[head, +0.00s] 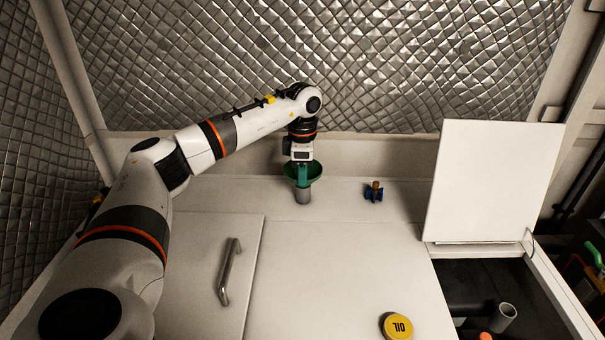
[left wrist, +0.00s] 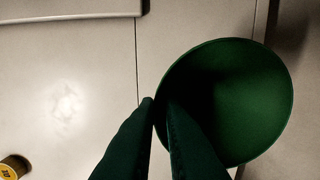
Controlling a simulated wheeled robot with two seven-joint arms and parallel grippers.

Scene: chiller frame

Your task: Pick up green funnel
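The green funnel (head: 316,172) sits mouth up over a short grey tube (head: 303,195) at the back of the white counter in the head view. My left gripper (head: 302,178) points down at the funnel and partly hides it. In the left wrist view the funnel's round bowl (left wrist: 245,95) fills the right half. The dark fingers of my left gripper (left wrist: 161,103) are close together, one outside the bowl and one inside, with the left side of the rim between them. My right gripper is not in view.
A yellow oil cap (head: 397,326) sits near the front. A raised white lid (head: 492,180) stands beside an open bay at the right. A metal handle (head: 229,272) is on the left panel.

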